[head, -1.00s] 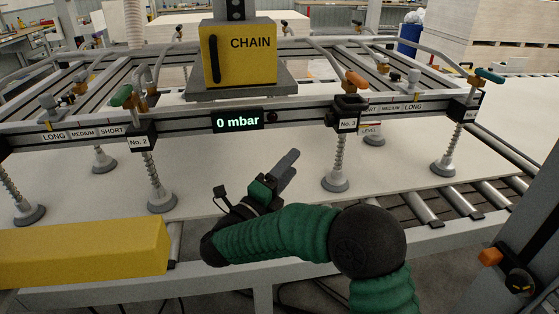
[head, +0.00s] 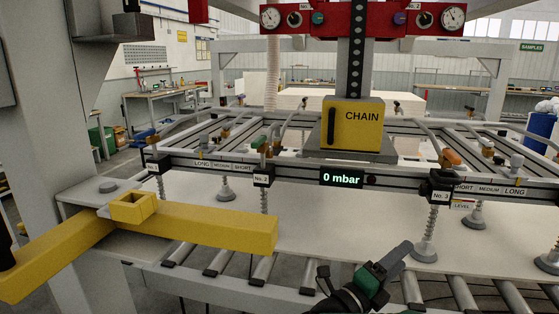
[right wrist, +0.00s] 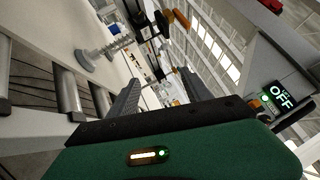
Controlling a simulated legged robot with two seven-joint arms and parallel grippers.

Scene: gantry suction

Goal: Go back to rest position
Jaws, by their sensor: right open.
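My right gripper (head: 398,256) is at the lower right of the head view, in front of the roller conveyor, with its fingers pointing up and to the right. In the right wrist view its two dark fingers (right wrist: 160,92) stand apart with nothing between them. The suction gantry (head: 215,170) lies beyond it, with a yellow CHAIN box (head: 352,124) and a display (head: 342,178) reading 0 mbar. A pale board (head: 330,220) lies under the suction cups (head: 425,250). My left gripper is not in the head view.
A yellow beam (head: 210,228) and a grey post (head: 60,150) stand at the left. Conveyor rollers (head: 263,268) run along the front. An OFF sign (right wrist: 281,95) shows at the right of the right wrist view.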

